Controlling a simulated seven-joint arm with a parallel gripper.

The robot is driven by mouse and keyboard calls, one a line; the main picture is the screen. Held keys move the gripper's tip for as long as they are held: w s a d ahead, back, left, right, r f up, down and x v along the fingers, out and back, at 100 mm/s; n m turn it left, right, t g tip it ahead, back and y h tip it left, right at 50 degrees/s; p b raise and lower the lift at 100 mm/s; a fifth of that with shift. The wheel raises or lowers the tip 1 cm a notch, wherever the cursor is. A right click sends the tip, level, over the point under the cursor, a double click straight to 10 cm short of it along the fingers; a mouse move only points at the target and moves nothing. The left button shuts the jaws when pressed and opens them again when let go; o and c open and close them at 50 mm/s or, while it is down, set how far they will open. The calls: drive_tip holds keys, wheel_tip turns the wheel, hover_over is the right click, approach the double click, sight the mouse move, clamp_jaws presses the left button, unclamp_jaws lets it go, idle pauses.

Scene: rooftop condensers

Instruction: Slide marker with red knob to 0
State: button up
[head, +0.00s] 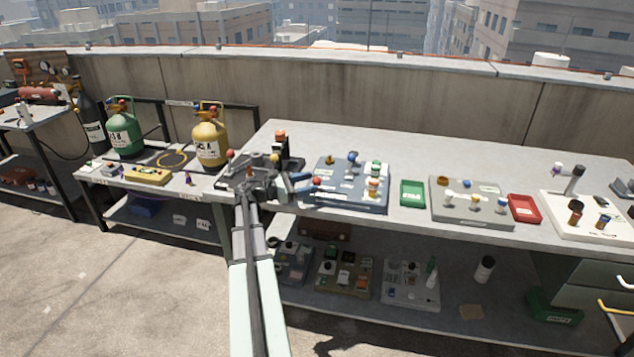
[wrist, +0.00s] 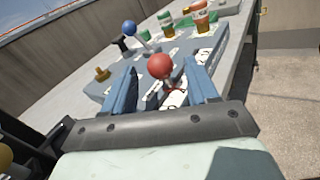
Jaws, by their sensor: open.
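The red knob (wrist: 160,66) is a round ball on a short stem, on the blue-grey panel (head: 345,200). In the head view the red knob (head: 316,181) is at the panel's left side. White labels with dark marks (wrist: 176,99) lie by its stem; I cannot read the numbers or tell the marker's exact position. My gripper (wrist: 163,82) is open, with one blue finger on each side of the knob in the wrist view. I cannot tell whether either finger touches it. In the head view my gripper (head: 298,182) is just left of the knob.
The panel also carries a blue knob (wrist: 129,28), a brass knob (wrist: 102,74) and several green and orange parts. A green tray (head: 412,193), a grey panel (head: 470,208) and a red tray (head: 524,208) stand to the right. Gas cylinders (head: 208,137) stand left.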

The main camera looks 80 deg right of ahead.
sight(317, 181)
drive_tip(key=shift+x, duration=1.85)
drive_tip(key=shift+c, duration=0.4)
clamp_jaws()
